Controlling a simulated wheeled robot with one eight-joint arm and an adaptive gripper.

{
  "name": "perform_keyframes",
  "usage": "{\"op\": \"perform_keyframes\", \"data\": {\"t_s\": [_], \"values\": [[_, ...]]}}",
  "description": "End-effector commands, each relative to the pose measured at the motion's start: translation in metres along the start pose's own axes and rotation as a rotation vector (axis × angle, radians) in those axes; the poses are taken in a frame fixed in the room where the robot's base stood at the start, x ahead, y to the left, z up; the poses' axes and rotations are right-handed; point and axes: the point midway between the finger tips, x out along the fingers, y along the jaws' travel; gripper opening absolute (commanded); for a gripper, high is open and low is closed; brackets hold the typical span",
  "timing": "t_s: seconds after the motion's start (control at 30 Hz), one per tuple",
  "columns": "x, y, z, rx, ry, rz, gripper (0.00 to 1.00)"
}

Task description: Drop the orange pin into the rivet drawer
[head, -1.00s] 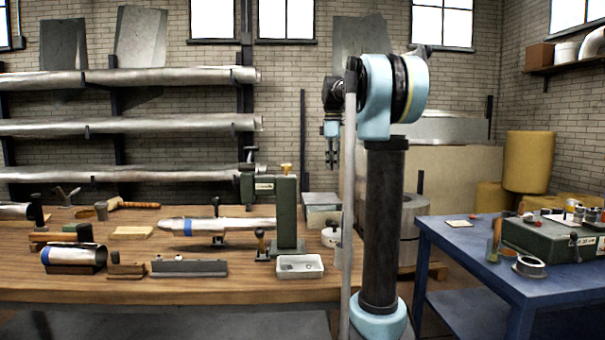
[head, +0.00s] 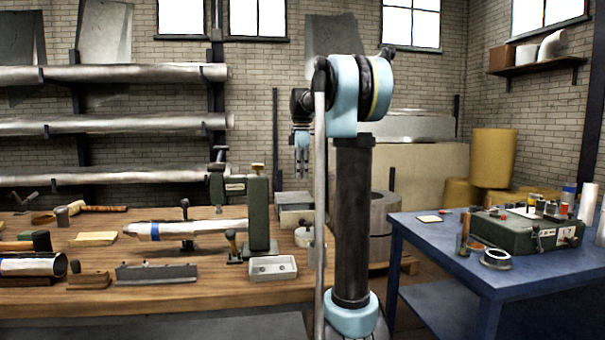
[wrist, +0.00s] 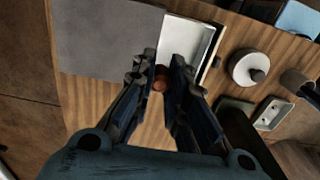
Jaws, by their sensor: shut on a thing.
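My gripper (head: 301,174) hangs pointing down above the back right of the wooden bench in the head view. In the wrist view its fingers (wrist: 161,80) are shut on a small round orange-brown end, which looks like the orange pin (wrist: 159,84). The rest of the pin is hidden or too small to tell. Just beyond the fingertips lies a pale, shallow rectangular tray, likely the rivet drawer (wrist: 186,40), beside a flat grey surface (wrist: 100,40). In the head view a grey box (head: 295,199) stands below my gripper.
A white round pot (head: 304,237) and a white tray with holes (head: 273,267) sit near the box. A green press (head: 258,213) stands to its left. A blue table (head: 430,240) with a green case (head: 525,231) is at the right.

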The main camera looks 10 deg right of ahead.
Motion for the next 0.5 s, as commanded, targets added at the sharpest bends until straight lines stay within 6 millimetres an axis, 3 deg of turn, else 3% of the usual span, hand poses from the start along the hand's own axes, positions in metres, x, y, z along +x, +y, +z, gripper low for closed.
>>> {"op": "perform_keyframes", "data": {"t_s": [0.5], "values": [[0.048,0.000,0.000,0.000,0.000,0.000,0.00]]}}
